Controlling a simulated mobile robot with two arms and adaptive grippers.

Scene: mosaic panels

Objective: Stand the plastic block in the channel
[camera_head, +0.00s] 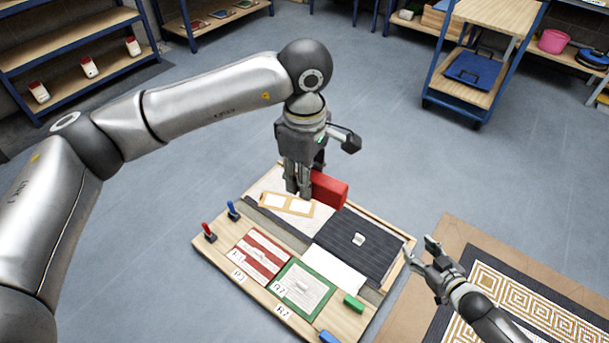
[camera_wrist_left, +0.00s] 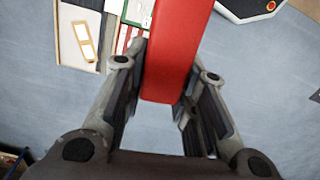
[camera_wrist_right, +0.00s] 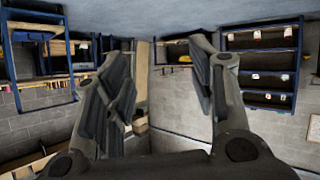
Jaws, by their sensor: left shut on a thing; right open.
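A red plastic block (camera_head: 329,190) is in my left gripper (camera_head: 299,188), over the back edge of the board. In the left wrist view the red block (camera_wrist_left: 172,50) is between the two fingers, its long side pointing away from the wrist. The gripper's tips hide part of it in the head view. A dark grey strip (camera_head: 275,222), possibly the channel, runs across the board in front of a pale panel; I cannot tell its depth. My right gripper (camera_head: 421,253) is open and empty, beside the board's right corner.
The wooden board (camera_head: 221,253) carries a tan frame (camera_head: 287,204), a ribbed dark panel (camera_head: 345,235), a red striped panel (camera_head: 262,255) and a green panel (camera_head: 304,288). A green block (camera_head: 353,302) lies at its front right. A patterned mat (camera_head: 535,306) lies to the right.

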